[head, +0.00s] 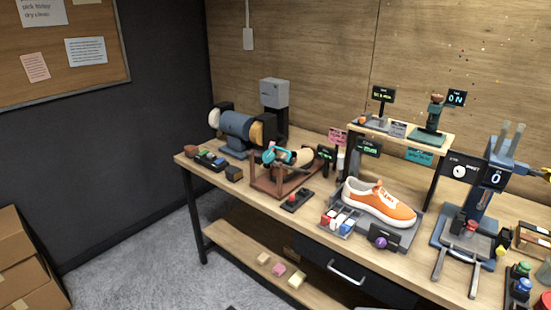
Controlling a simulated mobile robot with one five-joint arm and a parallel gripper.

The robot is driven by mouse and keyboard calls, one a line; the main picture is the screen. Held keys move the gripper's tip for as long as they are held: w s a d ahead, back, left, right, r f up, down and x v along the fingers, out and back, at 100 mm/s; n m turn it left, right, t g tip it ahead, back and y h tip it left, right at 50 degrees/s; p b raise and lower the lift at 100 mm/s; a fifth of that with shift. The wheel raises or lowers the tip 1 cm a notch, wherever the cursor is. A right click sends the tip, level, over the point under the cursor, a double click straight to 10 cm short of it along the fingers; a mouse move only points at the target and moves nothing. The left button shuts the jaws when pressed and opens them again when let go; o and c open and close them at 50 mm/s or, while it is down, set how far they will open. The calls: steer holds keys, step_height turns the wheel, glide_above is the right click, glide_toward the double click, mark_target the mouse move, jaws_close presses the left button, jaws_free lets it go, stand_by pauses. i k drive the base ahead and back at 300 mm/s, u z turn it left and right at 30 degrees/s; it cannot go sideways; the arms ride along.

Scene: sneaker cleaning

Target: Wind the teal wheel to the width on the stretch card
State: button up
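The teal wheel (268,156) is small in the head view, at the left end of a wooden stretching stand (272,188) on the bench. A tan shoe-shaped form (298,157) lies across the stand, with more teal parts beside it. A small dark display with green text (326,154) stands just right of the stand. A pink card (338,137) is behind it and a teal card (420,156) is farther right. Their writing is too small to read, so I cannot tell which is the stretch card. My gripper is not in view.
A small box with a red button (297,199) lies in front. An orange sneaker (380,203) and a blue press (479,205) are to the right. Cardboard boxes (28,262) and open carpet are at left.

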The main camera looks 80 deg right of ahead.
mark_target(267, 157)
steer(key=k, duration=1.2)
steer(key=z, duration=0.5)
steer(key=i, duration=0.95)
